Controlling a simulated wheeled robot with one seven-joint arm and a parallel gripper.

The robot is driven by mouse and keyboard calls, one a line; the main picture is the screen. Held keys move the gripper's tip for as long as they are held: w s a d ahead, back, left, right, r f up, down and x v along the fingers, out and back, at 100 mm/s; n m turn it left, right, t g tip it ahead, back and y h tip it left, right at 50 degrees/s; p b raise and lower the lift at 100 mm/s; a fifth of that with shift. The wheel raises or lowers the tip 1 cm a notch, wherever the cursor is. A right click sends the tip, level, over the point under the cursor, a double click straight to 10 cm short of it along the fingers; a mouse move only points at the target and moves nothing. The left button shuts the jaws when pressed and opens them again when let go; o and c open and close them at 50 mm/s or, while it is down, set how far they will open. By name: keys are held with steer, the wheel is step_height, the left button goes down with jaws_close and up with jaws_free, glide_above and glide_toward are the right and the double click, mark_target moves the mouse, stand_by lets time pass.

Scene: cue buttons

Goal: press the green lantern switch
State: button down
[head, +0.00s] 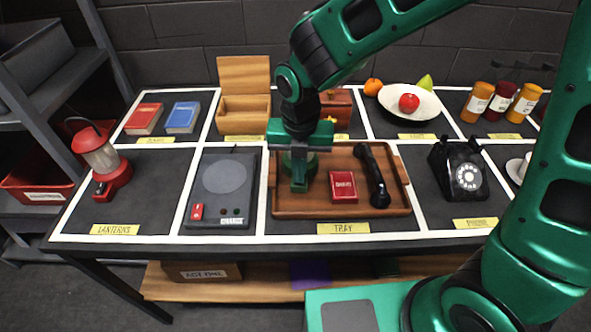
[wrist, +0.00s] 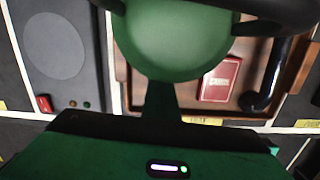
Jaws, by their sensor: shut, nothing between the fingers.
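A large green rounded shape with dark curved pieces at its sides (wrist: 178,40) fills the top middle of the wrist view; it looks like the green lantern seen from close, but its switch does not show. In the head view my gripper (head: 299,186) points down over the left part of the wooden tray (head: 290,207) and hides most of what stands there. My gripper is shut and empty. In the wrist view its dark green finger (wrist: 161,100) shows just below the green shape; I cannot tell whether they touch.
On the tray are a red card box (head: 343,186) and a black handset (head: 374,178). A grey device with a red button (head: 225,180) lies left of the tray. A red lantern (head: 100,160) stands far left. A black telephone (head: 460,170) stands right of the tray.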

steer(key=shift+w+d+f, duration=0.25)
steer(key=shift+w+d, duration=0.15)
steer(key=shift+d, duration=0.05)
steer(key=shift+w, duration=0.1)
steer(key=shift+w+a+r, duration=0.15)
steer(key=shift+w+r, duration=0.05)
steer(key=shift+r, duration=0.2)
steer(key=shift+w+a+r, duration=0.1)
steer(key=shift+w+r, duration=0.2)
steer(key=shift+r, duration=0.2)
steer(key=shift+w+r, duration=0.25)
steer(key=shift+r, duration=0.25)
steer(key=s+r, duration=0.1)
steer(key=r, duration=0.2)
steer(key=shift+s, duration=0.35)
step_height(320, 180, up, 9)
steer(key=s, duration=0.1)
steer(key=shift+f, duration=0.2)
